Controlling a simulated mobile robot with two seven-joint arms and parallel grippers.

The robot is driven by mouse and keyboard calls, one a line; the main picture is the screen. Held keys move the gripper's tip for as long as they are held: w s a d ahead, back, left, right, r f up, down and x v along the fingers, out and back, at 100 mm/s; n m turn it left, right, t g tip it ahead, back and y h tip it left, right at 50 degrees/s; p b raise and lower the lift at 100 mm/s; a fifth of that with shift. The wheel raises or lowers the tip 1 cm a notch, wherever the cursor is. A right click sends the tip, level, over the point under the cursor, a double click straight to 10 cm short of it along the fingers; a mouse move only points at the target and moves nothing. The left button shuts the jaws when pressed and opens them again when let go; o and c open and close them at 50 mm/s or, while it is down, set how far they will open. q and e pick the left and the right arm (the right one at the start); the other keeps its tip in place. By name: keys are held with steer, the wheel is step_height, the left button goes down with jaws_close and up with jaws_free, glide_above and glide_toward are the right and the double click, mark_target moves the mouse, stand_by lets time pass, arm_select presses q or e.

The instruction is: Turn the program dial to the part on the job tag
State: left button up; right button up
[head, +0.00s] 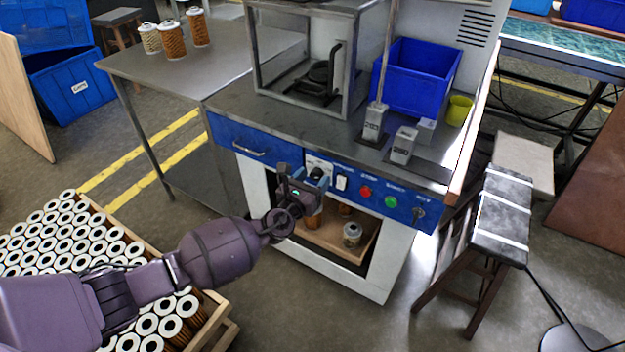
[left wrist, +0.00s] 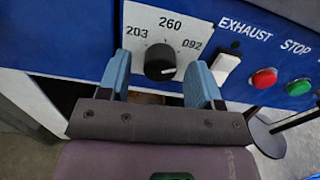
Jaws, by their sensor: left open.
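The program dial (left wrist: 160,62) is a black round knob on a white plate (left wrist: 150,25) marked 203, 260 and 092, seen in the left wrist view. In the head view the dial (head: 317,172) sits on the blue front panel. My left gripper (left wrist: 161,76) is open, its two blue fingers on either side of the dial with gaps between. In the head view my left gripper (head: 307,186) is at the panel. I cannot make out a job tag. My right gripper is not in view.
Right of the dial are a white switch (head: 341,183), a red button (head: 365,191), a green button (head: 390,201) and a key switch (head: 418,212). A blue bin (head: 415,80) stands on the bench. A crate of white-capped cartridges (head: 150,250) stands lower left.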

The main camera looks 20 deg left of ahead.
arm_select(q)
steer(key=c, duration=0.9)
steer(key=shift+c, duration=0.2)
steer(key=shift+f, duration=0.1)
